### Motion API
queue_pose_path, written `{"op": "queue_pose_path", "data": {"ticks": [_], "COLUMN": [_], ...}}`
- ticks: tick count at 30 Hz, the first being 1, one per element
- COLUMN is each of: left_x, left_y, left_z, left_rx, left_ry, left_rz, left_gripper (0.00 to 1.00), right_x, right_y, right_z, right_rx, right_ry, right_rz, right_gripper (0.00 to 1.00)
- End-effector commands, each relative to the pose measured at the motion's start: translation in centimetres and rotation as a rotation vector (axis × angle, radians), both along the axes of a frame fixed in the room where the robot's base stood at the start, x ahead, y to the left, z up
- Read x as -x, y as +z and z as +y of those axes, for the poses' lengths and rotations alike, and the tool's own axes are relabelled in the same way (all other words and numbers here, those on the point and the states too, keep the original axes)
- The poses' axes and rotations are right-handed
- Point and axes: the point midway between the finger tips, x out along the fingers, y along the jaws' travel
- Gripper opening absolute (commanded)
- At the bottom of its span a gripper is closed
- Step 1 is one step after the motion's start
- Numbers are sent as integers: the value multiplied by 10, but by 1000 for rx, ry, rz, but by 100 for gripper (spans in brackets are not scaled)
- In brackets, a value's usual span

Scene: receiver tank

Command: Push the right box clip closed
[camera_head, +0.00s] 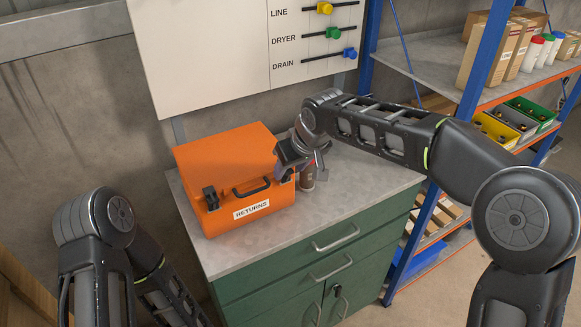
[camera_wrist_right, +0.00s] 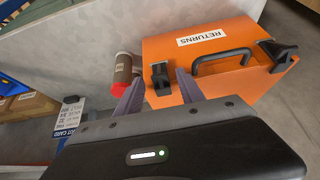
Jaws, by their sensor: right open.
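An orange box (camera_head: 228,165) with a RETURNS label and black handle (camera_head: 251,187) stands shut on the cabinet top. The right clip (camera_wrist_right: 160,78) is a dark latch on the box's front; it shows at the left of the handle in the turned wrist view. I cannot tell whether it is closed. In the head view my gripper hides it. The left clip (camera_head: 211,197) juts from the front. My right gripper (camera_head: 293,172) is at the box's front right corner, its spread fingers (camera_wrist_right: 160,92) to either side of the right clip in the wrist view. My left gripper is out of view.
A small brown canister with a red end (camera_wrist_right: 122,72) stands beside the box, close to my right gripper. The grey cabinet top (camera_head: 355,178) is clear to the right. A blue-framed shelf (camera_head: 430,75) with cartons and bins stands further right.

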Motion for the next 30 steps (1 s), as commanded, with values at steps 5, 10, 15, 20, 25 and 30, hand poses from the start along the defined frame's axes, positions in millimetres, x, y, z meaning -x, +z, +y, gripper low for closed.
{"op": "queue_pose_path", "data": {"ticks": [5,10,15,20,25,30], "left_x": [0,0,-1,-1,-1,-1], "left_y": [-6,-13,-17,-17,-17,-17], "left_z": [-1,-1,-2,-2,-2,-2], "left_rx": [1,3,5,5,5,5], "left_ry": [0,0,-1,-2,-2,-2], "left_rz": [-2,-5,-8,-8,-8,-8], "left_gripper": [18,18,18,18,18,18], "right_x": [6,18,28,32,33,32], "right_y": [13,38,60,67,67,67], "right_z": [-4,-10,-16,-18,-18,-18], "right_rx": [-1,-1,-2,-1,-1,0], "right_ry": [0,0,0,1,1,1], "right_rz": [-4,-5,-3,-1,-1,-1], "right_gripper": [45,45,45,45,45,45]}}
